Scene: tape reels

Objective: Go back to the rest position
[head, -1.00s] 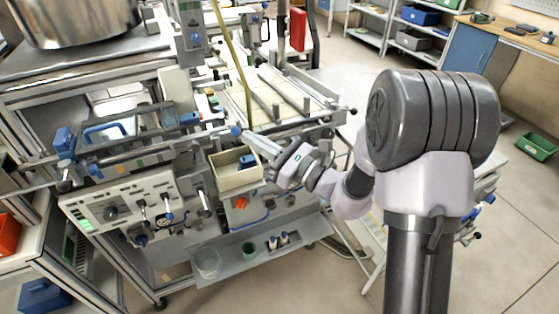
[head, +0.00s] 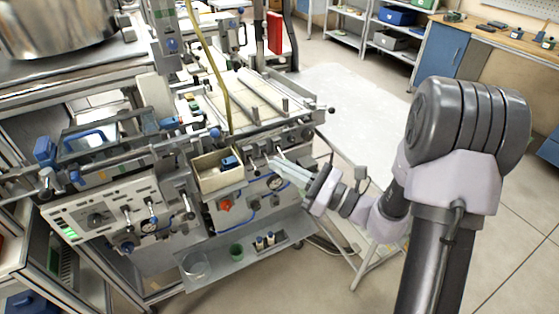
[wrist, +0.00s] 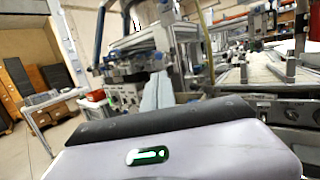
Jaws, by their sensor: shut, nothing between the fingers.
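My gripper (head: 273,164) is shut and empty. In the head view it points left from the arm, with its pale fingers in front of the machine's front edge, just right of the beige bin (head: 208,184). I cannot tell how far the fingertips are from the machine. In the wrist view the pale fingers (wrist: 157,92) show beyond my wrist housing, close together, with the machine behind them.
The bin holds a blue item (head: 231,163). Clear floor (head: 535,185) lies to the right.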

